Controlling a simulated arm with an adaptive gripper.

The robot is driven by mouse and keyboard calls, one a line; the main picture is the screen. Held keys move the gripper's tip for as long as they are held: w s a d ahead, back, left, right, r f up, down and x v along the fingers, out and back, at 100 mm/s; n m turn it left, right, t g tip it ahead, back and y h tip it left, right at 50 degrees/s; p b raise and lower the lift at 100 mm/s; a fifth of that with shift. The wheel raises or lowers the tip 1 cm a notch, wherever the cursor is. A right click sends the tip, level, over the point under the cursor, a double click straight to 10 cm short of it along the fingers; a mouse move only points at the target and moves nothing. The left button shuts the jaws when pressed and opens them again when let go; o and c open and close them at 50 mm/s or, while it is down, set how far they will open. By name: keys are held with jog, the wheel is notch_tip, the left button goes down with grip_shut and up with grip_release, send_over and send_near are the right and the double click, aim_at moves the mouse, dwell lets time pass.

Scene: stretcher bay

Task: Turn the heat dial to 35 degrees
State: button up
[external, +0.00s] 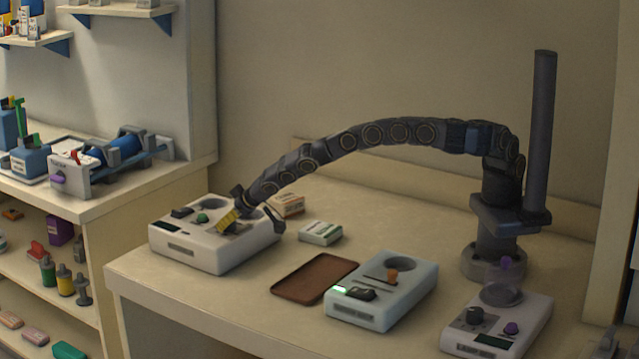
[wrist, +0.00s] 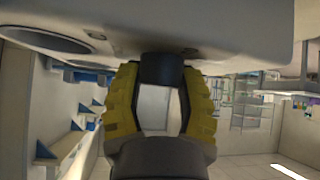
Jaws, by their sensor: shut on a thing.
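A white box-shaped device (external: 188,252) stands at the left end of the bench. Its top carries a black control, a green knob (external: 203,218) and round wells. My gripper (external: 229,221) reaches down to the device's top, right of the green knob. In the wrist view, my gripper's yellow fingers (wrist: 162,74) are shut on a dark round dial (wrist: 162,69) that stands out from the white device (wrist: 225,25). In the external view the fingers hide this dial. I cannot read any degree marks or the dial's setting.
A small green-and-white box (external: 320,233) and an orange-and-white box (external: 287,205) lie right of the device. A brown tray (external: 312,279), a pale blue device (external: 385,308) and another white device (external: 525,318) stand farther right. Shelves flank the bench at left.

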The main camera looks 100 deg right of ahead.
dwell(0.3)
jog(key=o, duration=1.1)
notch_tip(320, 180, up, 10)
dwell(0.4)
